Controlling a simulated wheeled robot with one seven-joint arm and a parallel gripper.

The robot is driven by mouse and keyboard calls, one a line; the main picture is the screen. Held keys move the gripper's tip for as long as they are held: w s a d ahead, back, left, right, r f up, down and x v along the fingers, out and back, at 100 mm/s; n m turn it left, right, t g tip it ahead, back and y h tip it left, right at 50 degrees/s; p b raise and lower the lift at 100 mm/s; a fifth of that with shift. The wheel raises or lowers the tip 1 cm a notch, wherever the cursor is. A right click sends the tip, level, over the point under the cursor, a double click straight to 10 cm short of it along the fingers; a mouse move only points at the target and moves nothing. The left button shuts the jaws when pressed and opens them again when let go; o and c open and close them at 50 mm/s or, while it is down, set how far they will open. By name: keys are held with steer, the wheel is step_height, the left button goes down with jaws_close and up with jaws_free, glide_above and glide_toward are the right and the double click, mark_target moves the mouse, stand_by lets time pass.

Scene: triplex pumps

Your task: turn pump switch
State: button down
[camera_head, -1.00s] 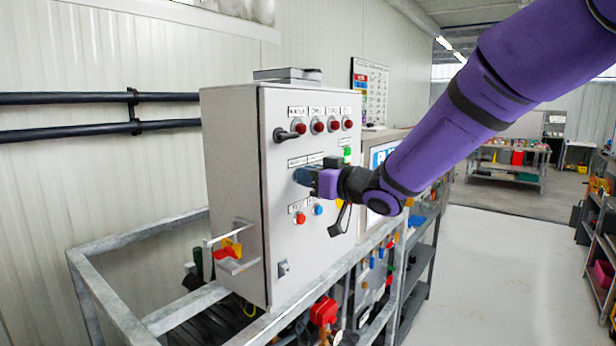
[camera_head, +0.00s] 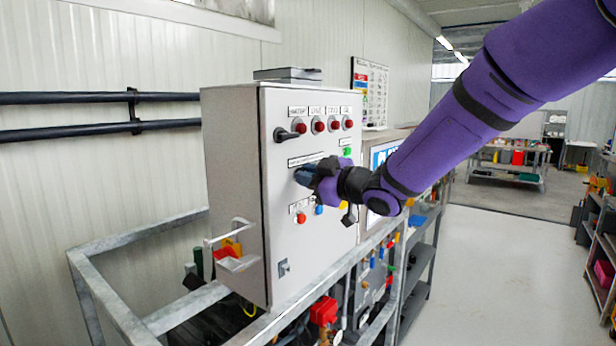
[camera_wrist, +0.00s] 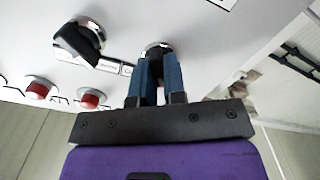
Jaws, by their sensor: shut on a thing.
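The grey pump control box (camera_head: 232,160) stands on a metal frame in the head view. My gripper (camera_head: 304,176) is at its front panel, below the row of red lamps. In the wrist view my gripper's blue fingers (camera_wrist: 158,84) are shut on a black switch knob (camera_wrist: 156,62) with a silver ring, partly hidden between them. A second black rotary switch (camera_head: 290,134) sits up and left of my gripper in the head view, free of it.
Red lamps (camera_head: 318,126) line the panel's top. A green button (camera_head: 347,151), a red button (camera_head: 301,218) and a blue button (camera_head: 319,210) are close to my gripper. The open floor (camera_head: 500,270) lies to the right, with shelves beyond.

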steer(key=shift+n, duration=1.2)
steer(key=c, duration=1.2)
jaws_free()
steer(key=v, duration=1.1)
